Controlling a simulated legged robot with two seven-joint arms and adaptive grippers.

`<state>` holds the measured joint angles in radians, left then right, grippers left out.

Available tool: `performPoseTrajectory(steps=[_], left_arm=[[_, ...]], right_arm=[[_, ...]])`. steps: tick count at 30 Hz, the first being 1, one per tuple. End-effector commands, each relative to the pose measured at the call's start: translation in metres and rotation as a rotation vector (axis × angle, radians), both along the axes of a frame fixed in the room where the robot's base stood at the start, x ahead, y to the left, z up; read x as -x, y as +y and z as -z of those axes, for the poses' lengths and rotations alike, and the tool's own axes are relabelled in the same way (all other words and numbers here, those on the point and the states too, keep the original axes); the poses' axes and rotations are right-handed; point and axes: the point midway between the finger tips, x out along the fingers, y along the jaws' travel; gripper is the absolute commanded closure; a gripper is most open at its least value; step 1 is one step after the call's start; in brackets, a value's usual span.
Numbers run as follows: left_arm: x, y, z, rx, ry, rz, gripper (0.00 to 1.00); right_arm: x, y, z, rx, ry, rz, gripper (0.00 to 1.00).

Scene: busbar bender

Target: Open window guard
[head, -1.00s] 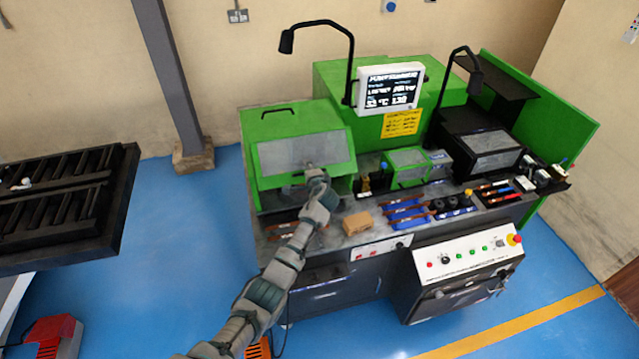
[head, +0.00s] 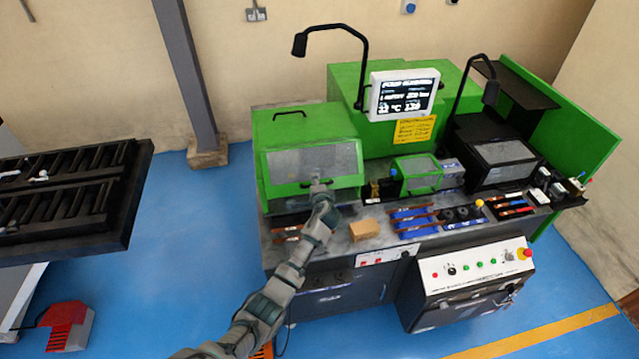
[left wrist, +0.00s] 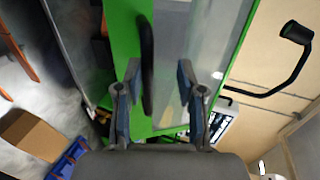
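The window guard (head: 313,160) is a green frame with a greyish see-through pane, on the left part of the green machine. It looks closed in the head view. Its black bar handle (left wrist: 147,65) stands on the green frame strip beside the pane (left wrist: 200,35) in the left wrist view. My left gripper (left wrist: 158,75) is open, with the handle between its two fingers, nearer the left one. I see no firm grip on the handle. In the head view my left gripper (head: 318,183) is at the guard's lower edge and hides part of it. My right gripper is out of view.
A brown block (head: 364,229) lies on the bench right of my left arm. A monitor (head: 404,94) and a black lamp (head: 340,32) rise above the machine. A control panel (head: 474,266) juts from the front.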

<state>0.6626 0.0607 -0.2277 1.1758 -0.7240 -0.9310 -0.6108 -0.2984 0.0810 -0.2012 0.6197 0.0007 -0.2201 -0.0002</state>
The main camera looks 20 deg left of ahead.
Motion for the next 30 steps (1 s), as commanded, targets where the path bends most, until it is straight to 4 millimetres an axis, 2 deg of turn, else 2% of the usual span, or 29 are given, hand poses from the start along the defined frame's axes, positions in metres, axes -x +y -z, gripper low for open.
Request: performPoseTrajectory(steps=[1, 11, 19, 30], left_arm=[[0.002, -0.001, -0.006, 0.002, -0.002, 0.002, 0.63], [0.015, -0.002, -0.018, 0.008, 0.0, 0.001, 0.63], [0.027, -0.013, -0.031, 0.006, 0.001, 0.001, 0.63], [0.045, -0.025, -0.046, 0.006, 0.001, 0.001, 0.63]], right_arm=[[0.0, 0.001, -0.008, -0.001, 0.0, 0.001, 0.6], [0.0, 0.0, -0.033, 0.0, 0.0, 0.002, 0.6], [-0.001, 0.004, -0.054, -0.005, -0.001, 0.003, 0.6], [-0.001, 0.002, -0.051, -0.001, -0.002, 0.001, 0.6]])
